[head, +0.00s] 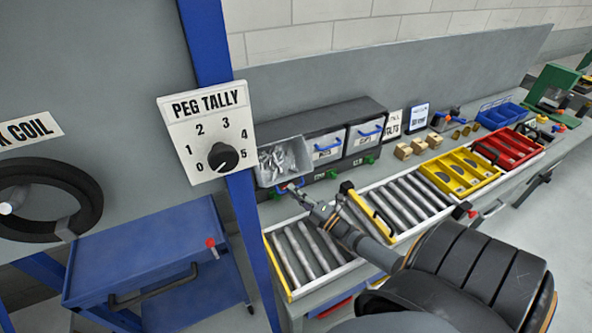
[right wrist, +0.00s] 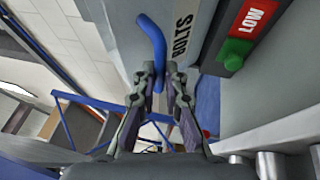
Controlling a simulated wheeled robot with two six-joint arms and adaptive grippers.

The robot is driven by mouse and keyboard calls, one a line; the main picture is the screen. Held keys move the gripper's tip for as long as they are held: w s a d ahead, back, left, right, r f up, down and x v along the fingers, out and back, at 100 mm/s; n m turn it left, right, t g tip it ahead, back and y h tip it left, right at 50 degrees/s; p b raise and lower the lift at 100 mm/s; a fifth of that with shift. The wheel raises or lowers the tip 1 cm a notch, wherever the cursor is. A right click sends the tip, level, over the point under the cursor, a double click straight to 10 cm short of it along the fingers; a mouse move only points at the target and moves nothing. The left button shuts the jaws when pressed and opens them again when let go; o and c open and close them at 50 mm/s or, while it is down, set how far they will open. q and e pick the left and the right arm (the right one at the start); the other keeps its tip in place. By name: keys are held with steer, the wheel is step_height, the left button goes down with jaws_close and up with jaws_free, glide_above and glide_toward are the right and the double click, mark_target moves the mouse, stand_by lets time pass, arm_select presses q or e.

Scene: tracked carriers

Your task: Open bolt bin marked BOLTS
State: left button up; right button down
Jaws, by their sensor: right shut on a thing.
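The bolt bin (head: 263,174) is the leftmost grey bin in the dark rack. It stands out and tilted forward from its slot, open at the top, with metal bolts (head: 278,159) showing inside. In the right wrist view its front carries the BOLTS label (right wrist: 183,36) and a blue handle (right wrist: 154,42). My right gripper (head: 293,188) is at the bin's front, its fingers (right wrist: 160,78) shut on the blue handle. In the head view the fingers partly hide the handle. My left gripper is not in view.
Two closed bins with blue handles (head: 327,149) sit to the right in the rack (head: 335,117). A roller conveyor (head: 300,250) with yellow (head: 458,172) and red (head: 507,147) trays runs in front. A blue post (head: 240,200) stands left.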

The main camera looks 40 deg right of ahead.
steer(key=shift+d+f, duration=0.1)
steer(key=shift+f, duration=0.15)
